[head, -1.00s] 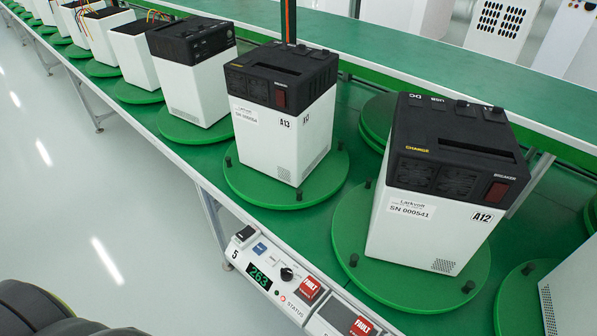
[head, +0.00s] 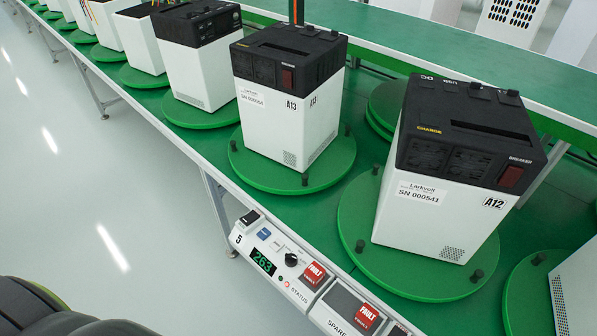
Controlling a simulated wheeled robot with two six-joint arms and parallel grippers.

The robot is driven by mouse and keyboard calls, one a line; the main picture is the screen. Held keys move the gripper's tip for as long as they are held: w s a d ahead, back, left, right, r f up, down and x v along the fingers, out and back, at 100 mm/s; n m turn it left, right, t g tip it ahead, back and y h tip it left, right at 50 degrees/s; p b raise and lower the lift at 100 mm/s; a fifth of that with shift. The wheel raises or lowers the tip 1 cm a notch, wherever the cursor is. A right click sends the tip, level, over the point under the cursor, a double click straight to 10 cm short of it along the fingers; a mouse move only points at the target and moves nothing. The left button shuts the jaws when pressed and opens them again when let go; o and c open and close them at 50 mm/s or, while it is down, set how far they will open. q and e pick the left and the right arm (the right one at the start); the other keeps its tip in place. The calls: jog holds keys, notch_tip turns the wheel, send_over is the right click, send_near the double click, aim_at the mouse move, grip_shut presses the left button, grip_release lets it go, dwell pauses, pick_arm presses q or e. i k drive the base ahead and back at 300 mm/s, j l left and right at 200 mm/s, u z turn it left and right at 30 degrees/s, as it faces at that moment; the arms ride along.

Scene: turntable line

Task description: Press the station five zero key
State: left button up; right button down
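The station panel marked 5 (head: 294,287) is a white control box on the front edge of the line, low in the middle of the head view. It carries a small blue key (head: 264,233), a black switch-like part (head: 249,216), a green display reading 263 (head: 263,262), a black knob (head: 291,260) and a red FAULT key (head: 314,273). The lettering on the blue key is too small to read, so I cannot tell for sure which key is zero. Neither of my grippers is in view.
White units with black tops, A13 (head: 283,101) and A12 (head: 446,180), stand on green turntables behind the panel. A neighbouring panel marked SPARE (head: 339,318) with another red FAULT key (head: 367,315) adjoins on the right. The pale floor at left is clear.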

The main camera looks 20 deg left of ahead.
aim_at(277, 244)
jog(key=u, duration=0.8)
